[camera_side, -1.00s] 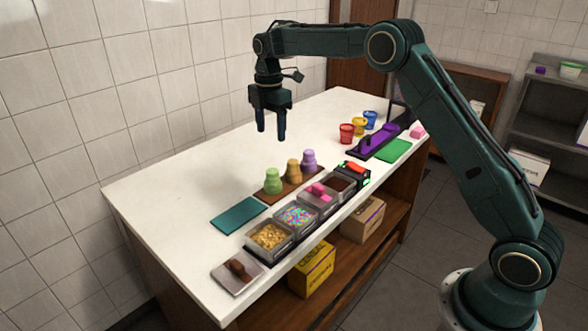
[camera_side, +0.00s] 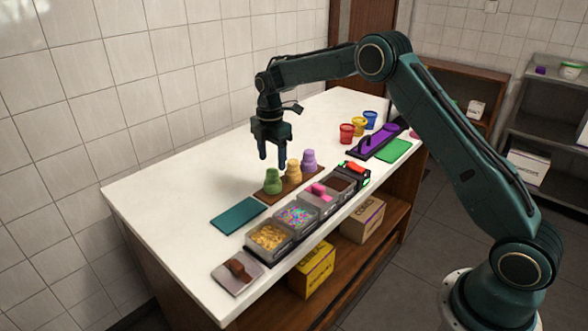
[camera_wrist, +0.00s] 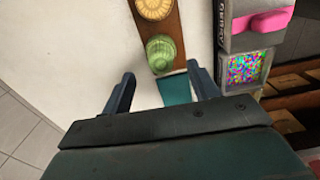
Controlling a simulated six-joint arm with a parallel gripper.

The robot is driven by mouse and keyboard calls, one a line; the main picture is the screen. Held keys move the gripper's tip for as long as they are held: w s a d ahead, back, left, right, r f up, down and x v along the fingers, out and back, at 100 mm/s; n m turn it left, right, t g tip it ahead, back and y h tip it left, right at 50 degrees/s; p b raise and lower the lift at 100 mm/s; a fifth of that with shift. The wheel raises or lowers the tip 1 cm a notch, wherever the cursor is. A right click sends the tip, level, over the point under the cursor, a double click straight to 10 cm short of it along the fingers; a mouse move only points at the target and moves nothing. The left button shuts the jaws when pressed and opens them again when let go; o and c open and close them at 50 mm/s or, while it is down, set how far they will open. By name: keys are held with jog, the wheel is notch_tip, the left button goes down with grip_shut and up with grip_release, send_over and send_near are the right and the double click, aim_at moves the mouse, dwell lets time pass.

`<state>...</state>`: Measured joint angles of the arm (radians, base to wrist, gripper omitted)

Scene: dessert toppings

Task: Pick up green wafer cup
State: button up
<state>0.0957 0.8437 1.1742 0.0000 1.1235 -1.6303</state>
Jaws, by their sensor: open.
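The green wafer cup (camera_side: 273,182) stands at the left end of a brown board (camera_side: 287,186), beside an orange cup (camera_side: 293,170) and a purple cup (camera_side: 309,160). In the wrist view the green cup (camera_wrist: 161,53) lies just past my fingertips and within the gap's width, with the orange cup (camera_wrist: 155,8) beyond it. My gripper (camera_side: 273,161) points down, open and empty, above and slightly behind the green cup. In the wrist view both fingers of my gripper (camera_wrist: 161,76) are spread apart, and neither visibly touches the cup.
A row of topping bins (camera_side: 270,238) runs along the counter's front edge. A teal mat (camera_side: 238,215) lies left of the board. Red (camera_side: 347,133), yellow and blue cups stand at the far right near a purple tray (camera_side: 372,144). The counter's left part is clear.

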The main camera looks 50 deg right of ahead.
aim_at(272, 170)
jog(key=shift+a+f, duration=0.1)
jog(key=shift+f, duration=2.55)
jog(key=c, duration=0.9)
